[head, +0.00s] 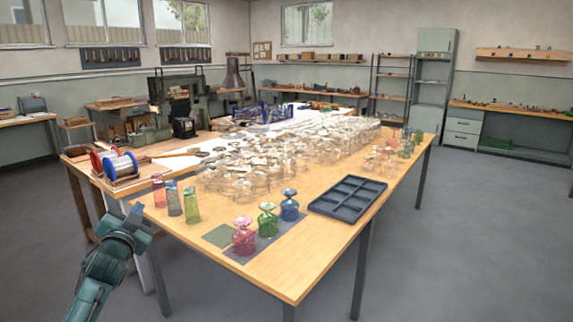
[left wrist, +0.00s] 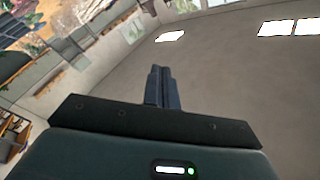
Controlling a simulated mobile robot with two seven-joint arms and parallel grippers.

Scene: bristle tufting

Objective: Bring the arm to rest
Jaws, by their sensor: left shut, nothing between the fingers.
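My left gripper (head: 134,218) is raised at the lower left of the head view, beside the table's left front edge. It is shut with nothing in it. In the left wrist view its two fingers (left wrist: 162,88) are pressed together and point toward a wall and windows. No object touches it. My right gripper is in neither view.
Tall coloured glasses (head: 191,205) stand nearest my left gripper. The grey floor (head: 480,240) right of the table is clear.

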